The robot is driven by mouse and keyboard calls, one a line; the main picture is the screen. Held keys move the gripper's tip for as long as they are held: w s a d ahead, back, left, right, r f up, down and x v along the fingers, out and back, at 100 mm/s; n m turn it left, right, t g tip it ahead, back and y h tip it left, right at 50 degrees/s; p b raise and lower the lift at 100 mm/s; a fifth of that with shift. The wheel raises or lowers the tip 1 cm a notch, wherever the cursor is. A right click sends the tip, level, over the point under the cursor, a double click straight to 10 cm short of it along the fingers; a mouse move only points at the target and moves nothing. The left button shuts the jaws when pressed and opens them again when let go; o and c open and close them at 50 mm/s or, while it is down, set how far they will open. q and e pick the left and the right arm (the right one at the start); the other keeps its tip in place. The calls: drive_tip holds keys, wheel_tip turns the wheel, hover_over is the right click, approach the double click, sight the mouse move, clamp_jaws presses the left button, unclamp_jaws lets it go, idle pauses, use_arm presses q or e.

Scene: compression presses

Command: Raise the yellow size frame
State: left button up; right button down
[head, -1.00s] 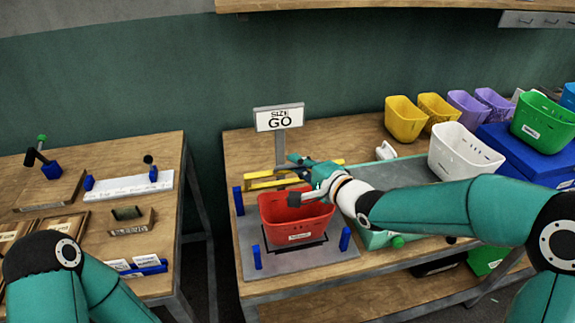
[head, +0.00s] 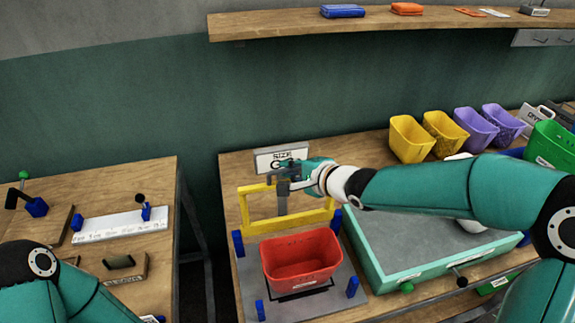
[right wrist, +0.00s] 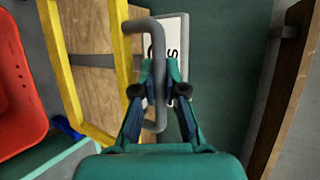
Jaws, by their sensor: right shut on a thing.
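The yellow size frame (head: 290,225) stands upright behind the red bin (head: 300,262) in the head view. My right gripper (head: 284,182) is at the frame's top, shut on its grey handle (head: 282,203). In the right wrist view, the fingers (right wrist: 160,92) close around the bent grey handle bar (right wrist: 160,50), beside the yellow frame (right wrist: 122,65). The SIZE GO sign (head: 265,160) is behind the frame, partly hidden by my gripper. My left arm shows at the lower left, but its gripper is out of view.
The red bin sits on a grey plate (head: 325,304) with blue corner posts (head: 352,287). A green-edged grey tray (head: 400,245) lies to the right, below my right arm. Yellow bins (head: 409,140) and purple bins (head: 475,130) stand behind. A shelf (head: 280,28) runs above.

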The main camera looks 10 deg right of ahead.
drive_tip(key=shift+w+r, duration=0.15)
drive_tip(key=c, duration=1.2)
unclamp_jaws()
drive_tip(key=shift+d, duration=0.1)
drive_tip(key=shift+s, duration=0.2)
drive_tip(key=v, duration=1.1)
drive_tip(key=shift+s, duration=0.25)
drive_tip(key=shift+d+r, duration=0.1)
